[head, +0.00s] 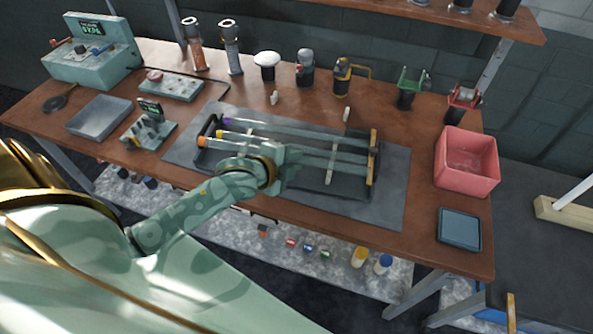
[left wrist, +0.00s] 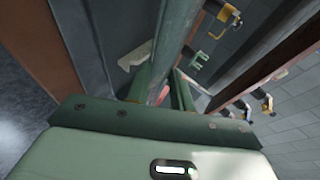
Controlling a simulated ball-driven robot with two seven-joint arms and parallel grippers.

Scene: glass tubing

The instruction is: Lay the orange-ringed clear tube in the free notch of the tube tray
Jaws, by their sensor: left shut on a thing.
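The tube tray (head: 345,186) is a dark rack on a grey mat in the middle of the bench. A purple-ringed tube (head: 262,128) lies at its back and a yellow-ringed tube (head: 240,136) lies in front of it. The orange-ringed clear tube (head: 222,145) is frontmost, its orange end at the tray's left side. My left gripper (head: 292,160) is shut on this tube near the tray's middle and hides part of it. I cannot tell whether the tube touches the tray.
A pink bin (head: 466,165) and a blue-grey pad (head: 459,229) are on the right. A shallow grey tray (head: 98,115) and a small device (head: 150,128) are on the left. Several stands and bottles line the back. The mat's front right (head: 388,210) is clear.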

